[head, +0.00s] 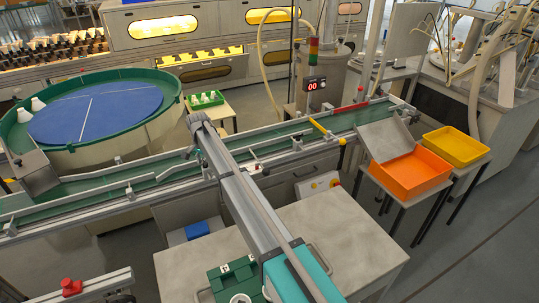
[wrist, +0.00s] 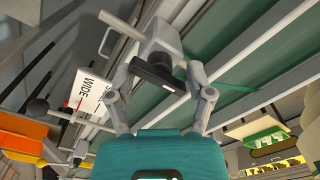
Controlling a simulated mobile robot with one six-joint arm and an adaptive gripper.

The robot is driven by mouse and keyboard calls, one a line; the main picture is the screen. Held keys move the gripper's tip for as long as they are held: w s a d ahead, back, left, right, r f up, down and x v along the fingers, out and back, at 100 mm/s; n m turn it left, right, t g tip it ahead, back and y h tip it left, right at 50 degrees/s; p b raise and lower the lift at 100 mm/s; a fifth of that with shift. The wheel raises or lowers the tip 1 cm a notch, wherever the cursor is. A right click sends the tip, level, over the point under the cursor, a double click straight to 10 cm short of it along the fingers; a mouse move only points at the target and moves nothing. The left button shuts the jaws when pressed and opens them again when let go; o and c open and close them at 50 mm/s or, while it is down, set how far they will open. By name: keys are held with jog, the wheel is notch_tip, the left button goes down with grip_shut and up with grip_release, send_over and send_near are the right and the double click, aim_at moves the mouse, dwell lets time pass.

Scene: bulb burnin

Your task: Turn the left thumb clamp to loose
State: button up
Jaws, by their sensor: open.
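In the wrist view, a thumb clamp with a black bar-shaped handle (wrist: 158,77) sits below a grey block (wrist: 152,38) beside the green conveyor belt (wrist: 222,35). I cannot tell from its look whether it is tight or loose. My gripper (wrist: 161,76) is open, its two grey fingers spread on either side of the handle. Whether either finger touches it is unclear. In the head view, my arm reaches across to the conveyor (head: 90,183), and the gripper and this clamp are hidden there.
A white plate marked WIDE (wrist: 88,92) and a rod with a dark ball end (wrist: 38,107) lie left of the gripper. In the head view, a blue turntable (head: 95,112) stands behind the conveyor. Orange (head: 410,177) and yellow (head: 456,148) trays stand at the right.

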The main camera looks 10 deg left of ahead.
jog(key=m, duration=0.7)
jog(key=shift+m, duration=0.3)
notch_tip(320, 180, up, 14)
jog(key=p, duration=1.4)
jog(key=s+d+f+n+b, duration=0.1)
jog(key=s+d, duration=0.3)
jog(key=d, duration=0.9)
jog(key=s+d+f+n+b, duration=0.1)
jog(key=s+d+n, duration=0.2)
jog(key=d, duration=1.1)
jog(key=shift+s+n, duration=0.4)
jog(key=shift+s, duration=0.2)
jog(key=r+n+p, duration=0.2)
jog(key=n, duration=0.5)
send_over(204, 161)
jog(key=shift+d+f, duration=0.1)
